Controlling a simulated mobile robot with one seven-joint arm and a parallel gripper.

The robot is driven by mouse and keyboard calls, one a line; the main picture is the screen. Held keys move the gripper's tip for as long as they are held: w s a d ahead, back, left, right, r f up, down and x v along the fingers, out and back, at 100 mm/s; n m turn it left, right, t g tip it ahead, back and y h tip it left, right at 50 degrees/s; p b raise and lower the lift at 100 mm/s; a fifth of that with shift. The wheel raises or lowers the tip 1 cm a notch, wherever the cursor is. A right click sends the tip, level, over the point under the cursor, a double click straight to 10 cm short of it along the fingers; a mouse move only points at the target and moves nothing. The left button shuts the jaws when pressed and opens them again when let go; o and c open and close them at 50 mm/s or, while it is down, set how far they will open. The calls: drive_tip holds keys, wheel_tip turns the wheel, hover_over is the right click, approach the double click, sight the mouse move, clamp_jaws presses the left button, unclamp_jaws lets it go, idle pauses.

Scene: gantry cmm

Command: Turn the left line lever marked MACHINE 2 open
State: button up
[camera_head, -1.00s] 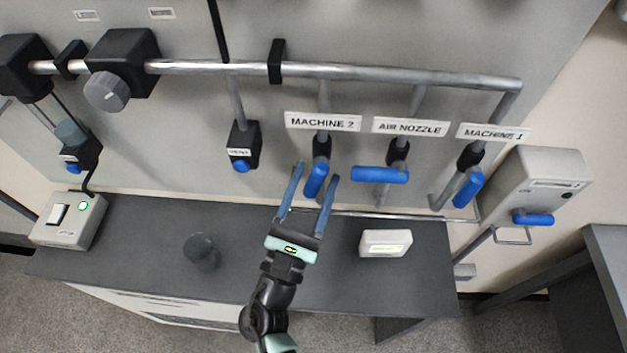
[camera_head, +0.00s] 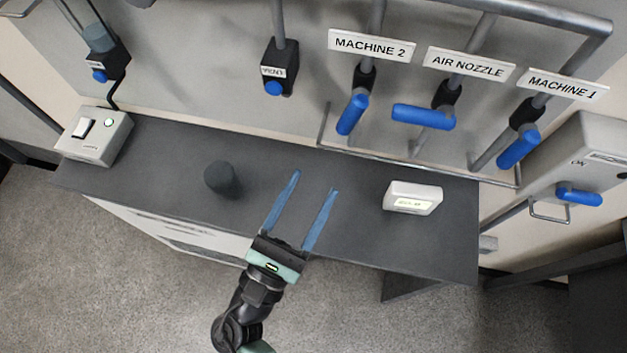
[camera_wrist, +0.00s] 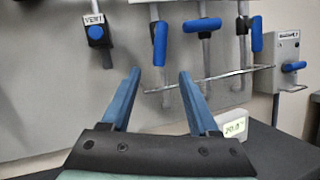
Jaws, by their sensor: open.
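The blue MACHINE 2 lever (camera_head: 352,114) hangs from its black valve below the MACHINE 2 label (camera_head: 372,46), on the left pipe of three. It points down along the pipe, slightly tilted in the head view. In the wrist view the lever (camera_wrist: 160,43) hangs upright, beyond and above the gap between my fingers. My gripper (camera_head: 314,182) is open and empty, with two blue fingers. It is over the dark bench, below and left of the lever in the head view and apart from it. The gripper also shows in the wrist view (camera_wrist: 160,75).
The AIR NOZZLE lever (camera_head: 423,117) lies crosswise, and the MACHINE 1 lever (camera_head: 518,150) hangs down. A VENT valve (camera_head: 279,70) is at left. A thin rail runs below the levers. The bench (camera_head: 330,235) bears a white display box (camera_head: 412,198) and a dark cylinder (camera_head: 222,179).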

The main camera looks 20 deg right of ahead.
sight(352, 114)
drive_tip(key=shift+w+r+m, duration=0.15)
drive_tip(key=shift+r+m, duration=0.15)
drive_tip(key=shift+m, duration=0.1)
drive_tip(key=c, duration=0.4)
drive_tip(key=w+r+m+g+p, duration=0.1)
drive_tip(key=m, duration=0.2)
drive_tip(key=a+r+m+g+p, duration=0.1)
drive_tip(key=m+p, duration=0.1)
drive_tip(key=m, duration=0.1)
drive_tip(key=w+a+r+m+g+p, duration=0.1)
drive_tip(key=r+m+g+p, duration=0.1)
drive_tip(key=m, duration=0.1)
drive_tip(key=shift+w+h, duration=0.3)
drive_tip(key=shift+h, duration=0.1)
clamp_jaws()
drive_tip(key=w+a+r+m+g+y+p, duration=0.25)
drive_tip(key=a+m+p, duration=0.2)
drive_tip(key=m, duration=0.55)
drive_tip(key=w+d+f+m+g+p, duration=0.1)
drive_tip(key=w+d+f+p, duration=0.1)
drive_tip(key=d+p, duration=0.4)
drive_tip(key=shift+w+d, duration=0.25)
drive_tip(key=shift+d, duration=2.45)
drive_tip(key=shift+f, duration=0.1)
